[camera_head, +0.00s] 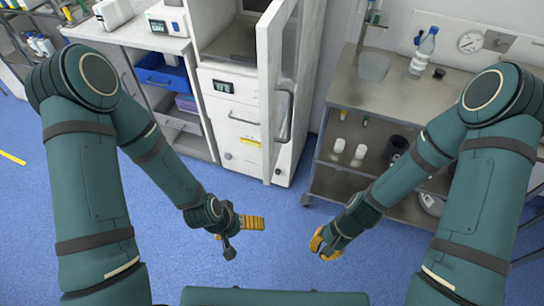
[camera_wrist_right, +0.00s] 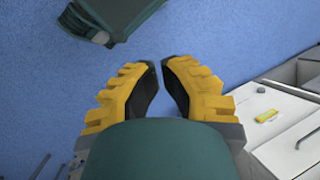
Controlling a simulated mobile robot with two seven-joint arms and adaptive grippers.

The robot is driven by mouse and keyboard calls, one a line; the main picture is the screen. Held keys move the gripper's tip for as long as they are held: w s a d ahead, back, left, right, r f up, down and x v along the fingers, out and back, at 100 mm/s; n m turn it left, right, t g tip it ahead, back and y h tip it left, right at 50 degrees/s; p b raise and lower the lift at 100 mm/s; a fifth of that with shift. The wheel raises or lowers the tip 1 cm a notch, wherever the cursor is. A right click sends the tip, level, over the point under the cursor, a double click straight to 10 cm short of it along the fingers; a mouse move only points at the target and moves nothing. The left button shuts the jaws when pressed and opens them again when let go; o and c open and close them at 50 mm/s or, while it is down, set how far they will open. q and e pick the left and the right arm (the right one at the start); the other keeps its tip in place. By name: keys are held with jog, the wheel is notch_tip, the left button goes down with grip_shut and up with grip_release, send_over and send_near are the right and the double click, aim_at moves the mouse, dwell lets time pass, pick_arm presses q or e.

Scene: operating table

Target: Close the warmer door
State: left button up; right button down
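The warmer is a white cabinet (camera_head: 233,120) at the top middle of the head view. Its door (camera_head: 268,70) stands open, swung out towards me and seen nearly edge-on, with the cabinet's inside showing to its left. A door handle (camera_head: 284,115) is on the door's right-hand face. My right gripper (camera_head: 322,245) is over the floor, below and right of the door, apart from it. In the right wrist view its yellow fingers (camera_wrist_right: 160,68) are a little apart with nothing between them. My left gripper (camera_head: 252,223) is below the door, apart from it; its finger gap is not clear.
A steel shelf cart (camera_head: 400,90) with bottles and jars stands right of the warmer. A white counter (camera_head: 140,35) with a blue bin (camera_head: 160,73) stands left. The blue floor (camera_head: 275,262) around both grippers is clear. The right wrist view also shows a white cabinet front (camera_wrist_right: 290,135) with a yellow label.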

aim_at(269, 140)
jog(key=w+a+r+m+y+p, duration=0.25)
jog(key=r+m+y+p, duration=0.5)
jog(key=r, duration=0.75)
jog(key=w+d+r+m+t+y+p, duration=0.3)
jog(key=w+r+m+t+y, duration=0.35)
jog(key=w+r, duration=0.4)
pick_arm(q)
notch_tip(269, 140, up, 13)
jog(key=w+p, duration=0.1)
pick_arm(e)
jog(key=w+a+r+h, duration=0.1)
jog(key=a, duration=1.2)
jog(key=shift+w+a+r+g, duration=0.25)
jog(key=shift+w+a+g, duration=0.05)
jog(key=shift+g, duration=0.05)
pick_arm(q)
jog(key=shift+w+a+r, duration=0.1)
jog(key=shift+a, duration=0.05)
pick_arm(e)
jog(key=shift+a+m, duration=0.15)
jog(key=shift+m, duration=0.15)
